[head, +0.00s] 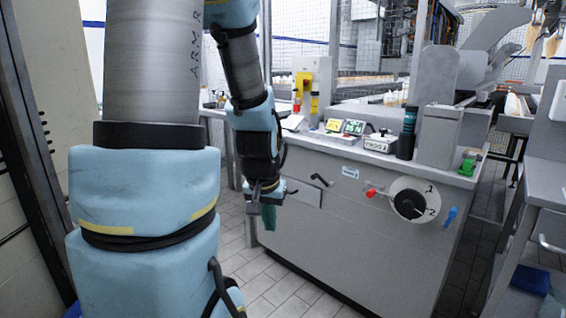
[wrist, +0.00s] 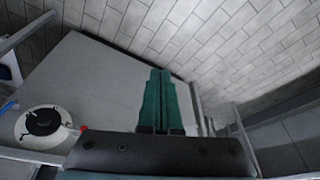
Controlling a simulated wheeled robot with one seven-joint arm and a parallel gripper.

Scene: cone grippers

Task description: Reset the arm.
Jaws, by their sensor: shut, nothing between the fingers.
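My gripper (head: 269,217) hangs at the end of my blue and grey arm, in front of the grey cabinet's left part in the head view. Its green fingers point down. In the wrist view my gripper (wrist: 160,75) shows its two green fingers side by side, shut together with nothing between them. The fingers look apart from the cabinet, though the exact gap is hard to tell.
The grey cabinet (head: 340,235) carries a round dial (head: 415,200), a red knob (head: 371,193) and a blue handle (head: 450,217). Small devices (head: 353,127) stand on its top. A grey table (head: 550,180) stands at right. Tiled floor (head: 235,250) lies clear below my gripper.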

